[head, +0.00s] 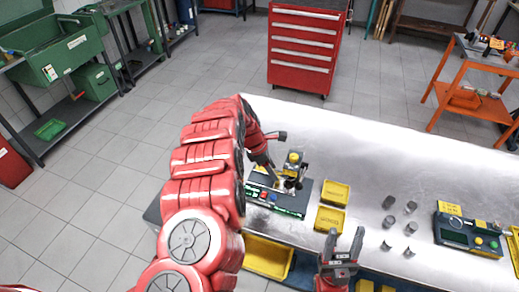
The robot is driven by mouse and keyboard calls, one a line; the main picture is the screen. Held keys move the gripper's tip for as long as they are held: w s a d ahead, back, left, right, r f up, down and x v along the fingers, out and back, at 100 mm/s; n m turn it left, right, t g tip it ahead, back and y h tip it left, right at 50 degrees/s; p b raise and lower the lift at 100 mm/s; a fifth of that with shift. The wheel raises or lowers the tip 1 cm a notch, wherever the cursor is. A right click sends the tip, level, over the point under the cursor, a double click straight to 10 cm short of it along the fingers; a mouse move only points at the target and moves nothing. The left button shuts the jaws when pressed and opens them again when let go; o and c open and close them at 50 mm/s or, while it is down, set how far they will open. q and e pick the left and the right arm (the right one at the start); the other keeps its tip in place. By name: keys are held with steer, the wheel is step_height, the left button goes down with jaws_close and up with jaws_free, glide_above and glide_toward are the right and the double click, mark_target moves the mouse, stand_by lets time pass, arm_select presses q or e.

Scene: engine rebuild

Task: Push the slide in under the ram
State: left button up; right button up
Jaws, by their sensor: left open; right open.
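The small press (293,172), with a yellow-marked top, stands on a dark base (297,205) near the table's left end. Its ram is too small to make out clearly. A pale piece (262,179), perhaps the slide, lies on the base left of the press column; I cannot tell how far it reaches under the ram. My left gripper (271,168) is just left of the press, pointing down at it, open; whether it touches anything is unclear. My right gripper (344,240) is open and empty at the table's front edge, away from the press.
Two yellow trays (335,193) sit right of the press. Several grey metal cylinders (389,202) stand further right, before a dark instrument box (470,235). Yellow bins (268,256) hang below the front edge. The table's back (400,150) is clear.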

arm_select(q)
steer(key=v, duration=1.2)
steer(key=shift+r+p, duration=0.2)
steer(key=shift+p, duration=0.15)
steer(key=shift+s, duration=0.1)
